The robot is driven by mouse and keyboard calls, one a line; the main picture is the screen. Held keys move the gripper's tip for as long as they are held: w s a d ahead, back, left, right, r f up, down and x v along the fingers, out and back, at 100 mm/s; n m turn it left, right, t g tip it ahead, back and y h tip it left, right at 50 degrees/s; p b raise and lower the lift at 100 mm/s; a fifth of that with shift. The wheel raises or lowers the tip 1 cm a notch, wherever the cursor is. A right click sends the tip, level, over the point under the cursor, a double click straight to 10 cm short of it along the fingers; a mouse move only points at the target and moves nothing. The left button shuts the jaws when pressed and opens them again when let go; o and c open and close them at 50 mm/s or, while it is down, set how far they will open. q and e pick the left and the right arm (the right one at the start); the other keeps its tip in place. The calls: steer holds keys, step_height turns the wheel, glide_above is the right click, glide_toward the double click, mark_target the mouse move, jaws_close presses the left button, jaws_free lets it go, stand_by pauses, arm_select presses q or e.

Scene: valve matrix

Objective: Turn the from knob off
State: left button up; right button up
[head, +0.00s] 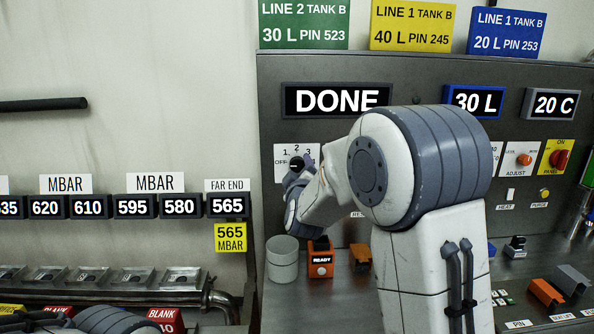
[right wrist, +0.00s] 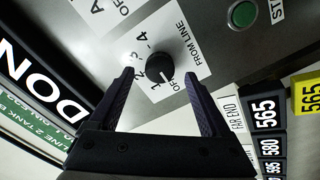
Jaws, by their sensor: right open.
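The from knob is a round black dial (right wrist: 160,68) on a white plate marked FROM LINE, with OFF and numbers around it. A pale mark shows on its lower right in the right wrist view; I cannot tell exactly which setting it points to. In the head view the knob (head: 296,163) sits below the DONE display, partly hidden by my gripper. My right gripper (right wrist: 158,80) is open, its two fingers apart on either side of the knob in the picture, with no clear contact. It also shows in the head view (head: 297,176). My left gripper is not in view.
The DONE display (head: 336,100) is above the knob. A green button (right wrist: 243,14) is on the same panel. A grey cylinder (head: 282,259) and an orange READY block (head: 320,262) stand below. My right arm hides the panel's middle.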

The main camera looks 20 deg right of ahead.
steer(key=b+v, duration=0.1)
steer(key=v, duration=0.6)
steer(key=shift+s, duration=0.3)
steer(key=shift+a, duration=0.1)
steer(key=s+a+f+g+y+p, duration=0.1)
steer(key=s+a+f+g+y, duration=0.25)
steer(key=a, duration=0.25)
steer(key=s+a+f+n+g+y, duration=0.1)
steer(key=s+a+f+g+y, duration=0.2)
steer(key=a, duration=0.4)
steer(key=s+a+f+g+y+p, duration=0.1)
steer(key=s+a+f+y, duration=0.15)
steer(key=s+a, duration=0.3)
steer(key=s+f+g+h, duration=0.1)
steer(key=s+f+g, duration=0.1)
steer(key=s, duration=0.6)
steer(key=s+f+g+h+p, duration=0.1)
steer(key=s+g, duration=0.3)
steer(key=s, duration=0.4)
steer(key=s+f+m+g+h, duration=0.1)
steer(key=s+f+g, duration=0.2)
steer(key=s, duration=0.5)
steer(key=shift+d+f+g, duration=0.25)
steer(key=shift+d+g, duration=0.15)
steer(key=shift+g, duration=0.05)
